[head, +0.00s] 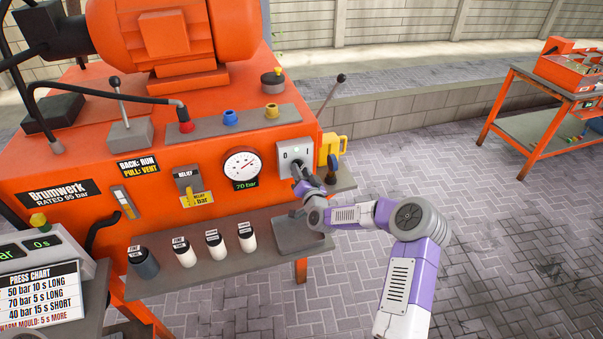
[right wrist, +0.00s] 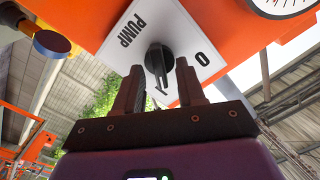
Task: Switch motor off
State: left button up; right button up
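The pump switch plate (head: 295,155) is a pale panel on the right end of the orange press front. In the right wrist view, the plate (right wrist: 188,35) reads PUMP and 0, and carries a black rotary knob (right wrist: 158,58) with a pale mark near its lower end. My right gripper (head: 300,180) is at the plate. In the right wrist view its two fingers stand on either side of the knob, with gaps visible between them and the knob. The orange motor (head: 165,35) sits on top of the press. My left gripper is not in view.
A yellow part (head: 334,148) and a black-knobbed lever (head: 333,98) are close to the switch. A pressure gauge (head: 242,168) is left of it. A grey shelf (head: 205,262) with several small canisters juts out below. The paved floor to the right is clear up to an orange bench (head: 540,125).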

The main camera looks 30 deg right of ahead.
grip_shut()
jog(key=shift+n+b, duration=6.9)
jog(key=shift+b, duration=0.35)
